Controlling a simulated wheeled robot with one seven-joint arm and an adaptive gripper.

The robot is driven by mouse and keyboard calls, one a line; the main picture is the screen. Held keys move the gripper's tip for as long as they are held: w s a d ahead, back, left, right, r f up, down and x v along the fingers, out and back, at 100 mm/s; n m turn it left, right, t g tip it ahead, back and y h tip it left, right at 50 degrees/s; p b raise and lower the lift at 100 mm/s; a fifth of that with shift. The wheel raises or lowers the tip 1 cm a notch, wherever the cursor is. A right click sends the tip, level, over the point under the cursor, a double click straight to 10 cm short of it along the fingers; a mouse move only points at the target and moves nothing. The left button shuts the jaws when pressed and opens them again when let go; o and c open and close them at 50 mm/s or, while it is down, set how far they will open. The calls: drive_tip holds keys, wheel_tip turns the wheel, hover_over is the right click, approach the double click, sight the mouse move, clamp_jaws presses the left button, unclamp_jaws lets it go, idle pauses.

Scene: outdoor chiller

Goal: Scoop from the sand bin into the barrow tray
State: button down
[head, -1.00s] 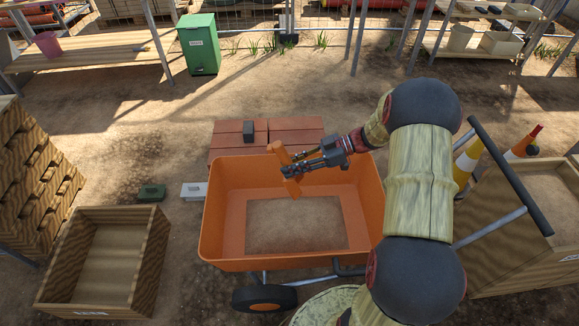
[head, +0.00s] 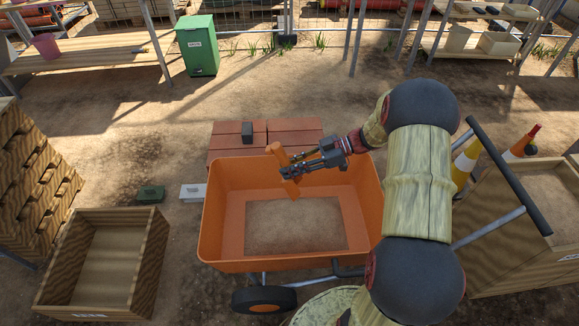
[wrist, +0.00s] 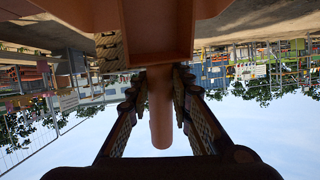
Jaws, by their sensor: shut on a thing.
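My gripper (head: 289,171) is shut on the handle of an orange scoop (head: 275,152), above the far part of the barrow tray. In the wrist view, the scoop's handle (wrist: 160,112) runs between my two fingers, with its broad part at the top. Whether the scoop holds sand cannot be told. The orange barrow tray (head: 222,228) stands in the middle, with a flat sandy patch on its floor. A wooden bin (head: 152,245) at lower left has a pale, sandy-looking floor. Another wooden bin (head: 510,262) at right holds sandy material. Their labels are unreadable.
Red-brown slabs (head: 227,133) with a dark block (head: 247,132) lie behind the tray. The ground behind is open.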

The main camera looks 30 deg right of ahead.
sight(286, 156)
wheel_tip(286, 156, up, 3)
drive_tip(key=g+h+p, duration=0.1)
drive_tip(key=p, duration=0.2)
drive_tip(key=shift+f+h, duration=0.2)
drive_tip(key=shift+h, duration=0.2)
wheel_tip(286, 156, up, 4)
drive_tip(key=m+g+h+p, duration=0.1)
drive_tip(key=g+h+p, duration=0.1)
drive_tip(key=h+p, duration=0.2)
drive_tip(key=shift+f+p, duration=0.1)
drive_tip(key=shift+p, duration=1.15)
drive_tip(key=shift+r+g+h+p, duration=0.3)
drive_tip(key=shift+r+h+p, duration=0.1)
drive_tip(key=shift+p, duration=0.35)
drive_tip(key=shift+f, duration=0.1)
